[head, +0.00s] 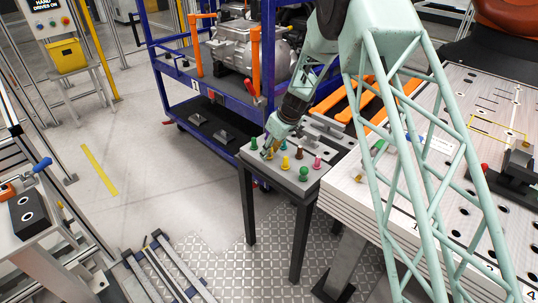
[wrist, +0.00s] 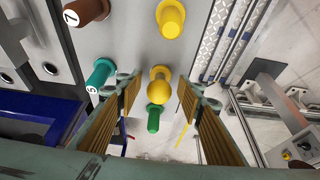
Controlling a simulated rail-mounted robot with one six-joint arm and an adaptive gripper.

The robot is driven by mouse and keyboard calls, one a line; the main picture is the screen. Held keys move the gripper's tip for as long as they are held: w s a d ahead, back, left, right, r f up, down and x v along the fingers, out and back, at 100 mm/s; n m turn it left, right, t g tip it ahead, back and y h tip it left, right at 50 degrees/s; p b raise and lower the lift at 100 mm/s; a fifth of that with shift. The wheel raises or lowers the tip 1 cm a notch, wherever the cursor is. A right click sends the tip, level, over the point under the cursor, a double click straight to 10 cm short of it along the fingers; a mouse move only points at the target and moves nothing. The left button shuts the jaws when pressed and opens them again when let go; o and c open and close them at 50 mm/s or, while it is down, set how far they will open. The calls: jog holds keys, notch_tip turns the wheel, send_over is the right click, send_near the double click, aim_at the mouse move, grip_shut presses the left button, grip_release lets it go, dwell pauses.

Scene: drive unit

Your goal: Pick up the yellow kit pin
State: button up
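A yellow pin with a round head (wrist: 160,85) stands between the two fingers of my gripper (wrist: 162,105) in the wrist view. A gap shows on each side of it, so the fingers are open and apart from it. A second yellow pin (wrist: 172,20) stands beyond it at the top of that view. In the head view, my gripper (head: 270,150) reaches down to the small grey table (head: 325,178) at its left part. A yellow pin (head: 285,162) stands just right of the fingertips there. I cannot tell which yellow pin is the kit pin.
A green pin (wrist: 153,118) is close to the held-between yellow one. A teal pin (wrist: 100,73) and a brown pin (wrist: 85,12) stand to the left. In the head view, a pink pin (head: 317,161) and another green pin (head: 304,173) stand nearby. A blue cart (head: 205,85) is behind.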

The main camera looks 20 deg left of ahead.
jog(key=shift+f, duration=0.15)
jog(key=shift+c, duration=0.6)
jog(key=c, duration=0.9)
jog(key=shift+r, duration=5.1)
